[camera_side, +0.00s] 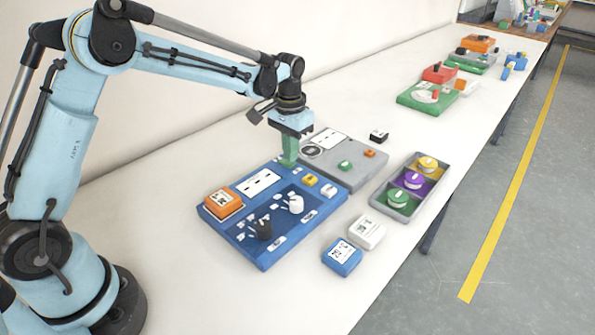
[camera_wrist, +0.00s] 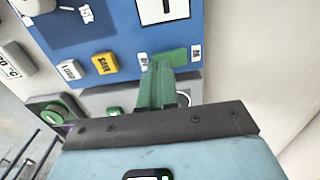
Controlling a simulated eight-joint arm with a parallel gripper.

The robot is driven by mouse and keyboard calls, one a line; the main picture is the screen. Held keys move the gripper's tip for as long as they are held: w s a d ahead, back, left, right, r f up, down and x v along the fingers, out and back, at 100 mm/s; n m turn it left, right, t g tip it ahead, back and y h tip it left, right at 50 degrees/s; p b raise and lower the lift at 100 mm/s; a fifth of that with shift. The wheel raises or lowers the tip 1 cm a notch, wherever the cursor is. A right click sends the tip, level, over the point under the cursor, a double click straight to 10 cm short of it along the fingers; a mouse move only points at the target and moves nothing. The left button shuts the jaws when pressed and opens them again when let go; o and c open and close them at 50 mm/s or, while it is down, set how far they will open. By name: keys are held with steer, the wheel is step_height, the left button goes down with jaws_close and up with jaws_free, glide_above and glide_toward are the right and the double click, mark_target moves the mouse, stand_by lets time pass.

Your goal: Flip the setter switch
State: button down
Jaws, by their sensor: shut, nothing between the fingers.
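The blue panel (camera_side: 262,215) lies on the white table, and its upper corner also shows in the wrist view (camera_wrist: 100,35). My gripper (camera_side: 288,160) has green fingers, shut and empty, pointing down at the panel's far corner. In the wrist view my gripper (camera_wrist: 158,68) reaches a spot between two small white labels (camera_wrist: 195,52) at the panel's edge. A green patch (camera_wrist: 178,57) lies there; I cannot tell whether it is the setter switch or part of the fingertips. Contact is unclear. In the side view the fingers hide this spot.
The panel carries an orange block (camera_side: 222,203), a yellow button (camera_side: 310,180), a white button (camera_side: 328,191), a black knob (camera_side: 263,229) and a white knob (camera_side: 296,204). A grey panel (camera_side: 350,177) adjoins it. A tray (camera_side: 378,197) of coloured discs stands to the right.

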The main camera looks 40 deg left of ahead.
steer(key=shift+f, duration=0.7)
stand_by(0.3)
steer(key=shift+r, duration=3.55)
steer(key=s+d+r+t, duration=0.1)
steer(key=s+r+t, duration=0.2)
steer(key=s+r, duration=0.4)
steer(key=s+d+f+t, duration=0.1)
steer(key=s+f+t, duration=0.3)
steer(key=s, duration=0.8)
steer(key=shift+s, duration=0.2)
